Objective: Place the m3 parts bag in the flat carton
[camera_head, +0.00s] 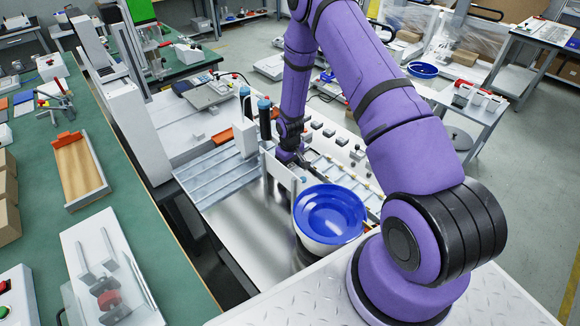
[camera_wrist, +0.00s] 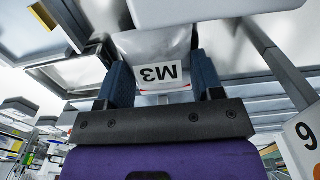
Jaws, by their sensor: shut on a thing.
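My gripper (camera_wrist: 165,75) is shut on the m3 parts bag (camera_wrist: 155,45), a pale bag with a white label reading M3, upside down in the wrist view. The bag sits between the two dark blue fingers. In the head view my gripper (camera_head: 290,158) is low over the gantry bench, behind the blue bowl; the bag is too small or hidden to make out there. I cannot tell the flat carton for certain in either view.
A blue bowl feeder (camera_head: 331,213) stands close in front of my gripper. Grey sloped channels (camera_head: 222,172) lie to its left. A green bench (camera_head: 150,240) at left holds a wooden-floored tray (camera_head: 78,170) and brown boxes (camera_head: 8,215).

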